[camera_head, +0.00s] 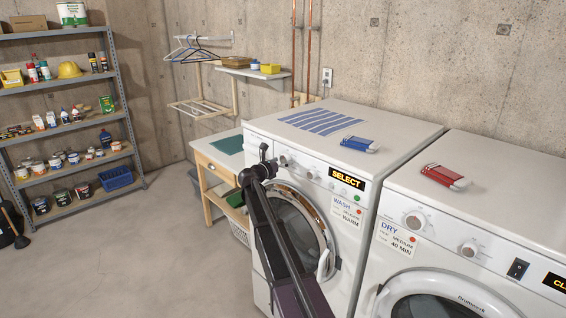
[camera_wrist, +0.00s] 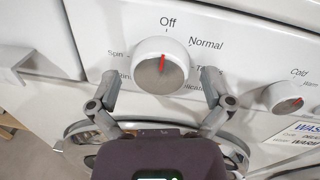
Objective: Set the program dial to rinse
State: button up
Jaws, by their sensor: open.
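The program dial (camera_wrist: 161,65) is a round white and silver knob on the washer's front panel. Its red pointer stands straight up at Off in the wrist view. Normal is printed to its right and Spin to its left. Other labels lower down are partly hidden by the fingers, and I cannot read Rinse clearly. The dial also shows in the head view (camera_head: 284,160), just right of my gripper. My gripper (camera_wrist: 160,90) is open. Its fingers stand on both sides of the dial's lower part, with gaps between; I see no contact.
A smaller temperature knob (camera_wrist: 286,97) sits to the right, near Cold. A dryer (camera_head: 500,165) stands at right. A wooden table (camera_head: 213,155) is at left.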

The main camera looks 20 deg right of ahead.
jog(key=c, duration=1)
jog(key=shift+c, duration=0.2)
